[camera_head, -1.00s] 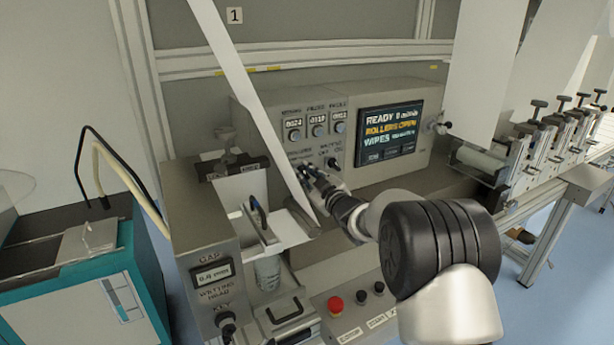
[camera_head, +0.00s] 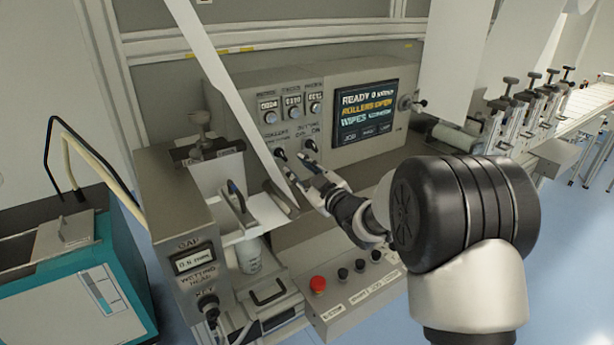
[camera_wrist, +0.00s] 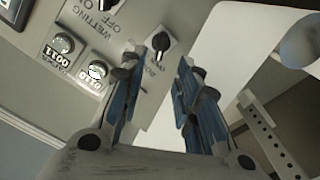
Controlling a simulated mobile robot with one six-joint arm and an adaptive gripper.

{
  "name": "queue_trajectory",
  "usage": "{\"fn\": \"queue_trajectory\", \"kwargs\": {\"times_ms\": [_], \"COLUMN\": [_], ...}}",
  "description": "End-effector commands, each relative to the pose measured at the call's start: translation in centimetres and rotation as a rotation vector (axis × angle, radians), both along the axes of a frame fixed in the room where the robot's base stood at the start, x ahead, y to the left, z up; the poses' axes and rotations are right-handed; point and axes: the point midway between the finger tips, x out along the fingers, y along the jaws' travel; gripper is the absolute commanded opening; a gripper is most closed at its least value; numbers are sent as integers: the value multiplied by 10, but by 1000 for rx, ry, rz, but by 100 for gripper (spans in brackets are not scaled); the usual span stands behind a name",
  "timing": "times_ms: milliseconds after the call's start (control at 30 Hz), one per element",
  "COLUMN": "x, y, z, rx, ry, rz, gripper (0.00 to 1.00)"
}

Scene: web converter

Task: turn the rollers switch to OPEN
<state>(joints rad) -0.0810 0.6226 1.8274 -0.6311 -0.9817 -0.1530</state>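The rollers switch (camera_head: 281,154) is a small black knob on the grey control panel, under the ROLLERS label. It also shows in the wrist view (camera_wrist: 160,43), just past my fingertips; its label is partly covered and its exact setting is hard to read. My gripper (camera_head: 298,167) is open, with its blue-padded fingers apart and nothing between them. In the wrist view my gripper (camera_wrist: 173,60) faces the panel, seemingly short of the knob. The screen (camera_head: 364,112) shows READY and, in yellow, ROLLERS OPEN.
The wetting switch (camera_head: 311,146) sits right of the rollers switch. A white web (camera_head: 235,95) slants down close to the left of my gripper. Several dials with displays are above. A red button (camera_head: 318,284) and black buttons are on the lower front box.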

Motion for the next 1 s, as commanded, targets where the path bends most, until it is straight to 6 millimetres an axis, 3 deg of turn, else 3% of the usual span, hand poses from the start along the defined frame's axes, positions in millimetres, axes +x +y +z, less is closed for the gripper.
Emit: {"fn": "queue_trajectory", "kwargs": {"times_ms": [233, 700, 867, 1000], "x": [-25, -29, -40, -78], "y": [-17, -24, -57, -106], "z": [0, 6, 29, 48], "rx": [-1, -8, -44, -62], "ry": [-1, 12, 109, 275], "rz": [0, -21, -158, -347], "gripper": [30, 30, 30, 30]}}
